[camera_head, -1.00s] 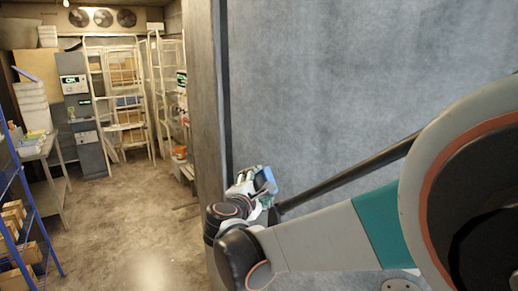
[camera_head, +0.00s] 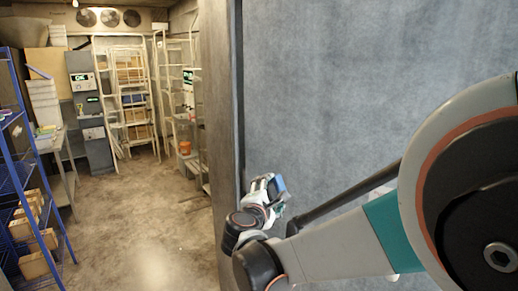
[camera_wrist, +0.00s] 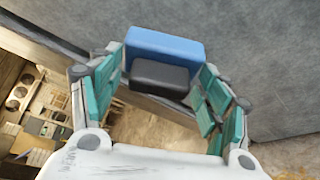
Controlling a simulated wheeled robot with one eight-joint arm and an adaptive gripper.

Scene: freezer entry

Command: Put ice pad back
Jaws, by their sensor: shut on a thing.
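The ice pad is a blue block (camera_wrist: 165,46) with a dark grey part on its near side. In the wrist view it sits between the teal-padded fingers of my gripper (camera_wrist: 160,85), which is shut on it. In the head view my gripper (camera_head: 268,190) is at the lower middle, in front of the grey wall panel, and the blue pad (camera_head: 279,188) shows at its tip. My gripper and the pad are in the air, close to the panel's left edge.
A blue shelf rack (camera_head: 38,190) with small boxes stands at the left. White shelving (camera_head: 125,95) and a grey cabinet (camera_head: 88,110) stand at the back. A grey panel (camera_head: 370,80) fills the right. The concrete floor (camera_head: 150,220) in the middle is clear.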

